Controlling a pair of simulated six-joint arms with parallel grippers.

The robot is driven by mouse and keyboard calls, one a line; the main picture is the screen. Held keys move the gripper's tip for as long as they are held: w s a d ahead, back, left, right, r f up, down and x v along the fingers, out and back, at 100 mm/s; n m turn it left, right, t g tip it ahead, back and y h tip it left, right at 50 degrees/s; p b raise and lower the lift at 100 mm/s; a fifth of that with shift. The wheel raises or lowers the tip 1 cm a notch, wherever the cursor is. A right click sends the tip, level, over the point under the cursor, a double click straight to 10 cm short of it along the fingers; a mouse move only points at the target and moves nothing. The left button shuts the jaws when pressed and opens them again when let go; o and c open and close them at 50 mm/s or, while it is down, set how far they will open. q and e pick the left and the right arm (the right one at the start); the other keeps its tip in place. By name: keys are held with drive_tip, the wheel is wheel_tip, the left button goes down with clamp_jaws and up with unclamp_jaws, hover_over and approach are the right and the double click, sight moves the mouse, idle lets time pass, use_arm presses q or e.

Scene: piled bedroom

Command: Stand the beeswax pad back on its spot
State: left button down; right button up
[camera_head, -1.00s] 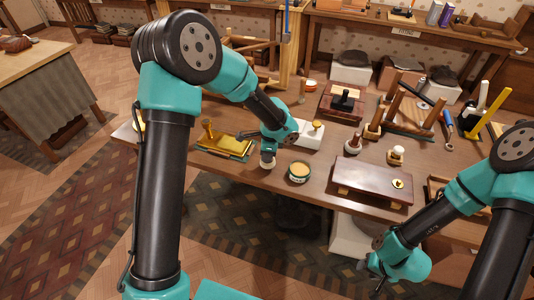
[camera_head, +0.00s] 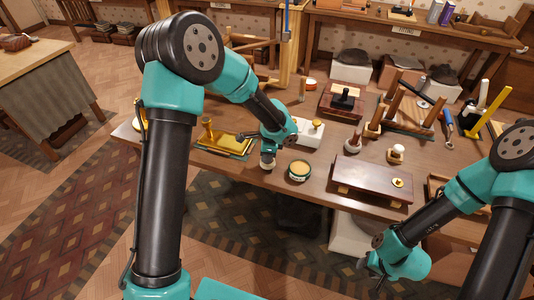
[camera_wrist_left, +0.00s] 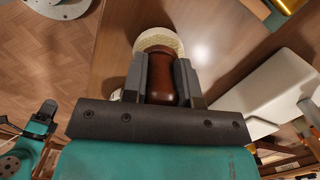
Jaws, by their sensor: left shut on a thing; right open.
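My left gripper (camera_head: 268,151) is shut on the brown wooden handle of the beeswax pad (camera_wrist_left: 163,78). The pad's round cream base (camera_wrist_left: 160,38) shows beyond the fingertips in the left wrist view. In the head view the cream base (camera_head: 267,165) shows just under the gripper, near the table's front edge; I cannot tell whether it touches the table. My right gripper (camera_head: 376,276) is open, low in front of the table, its fingers partly hidden by its own wrist.
A brown box (camera_head: 371,180) and two knobbed tools (camera_head: 354,145) (camera_head: 396,154) stand further right on the table (camera_head: 258,179).

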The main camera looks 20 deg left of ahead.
use_arm(q)
drive_tip(key=shift+f, duration=0.45)
drive_tip(key=c, duration=0.8)
unclamp_jaws()
drive_tip(key=shift+r, duration=0.15)
drive_tip(key=shift+w+d+r, duration=0.1)
drive_tip(key=shift+d+r, duration=0.05)
drive_tip(key=shift+r, duration=1.15)
drive_tip(key=shift+s+d+r, duration=0.1)
drive_tip(key=shift+d+r, duration=0.1)
drive_tip(key=shift+r, duration=1.05)
drive_tip(key=shift+w+d+r, duration=0.1)
drive_tip(key=shift+d+r, duration=0.05)
drive_tip(key=shift+r, duration=1.15)
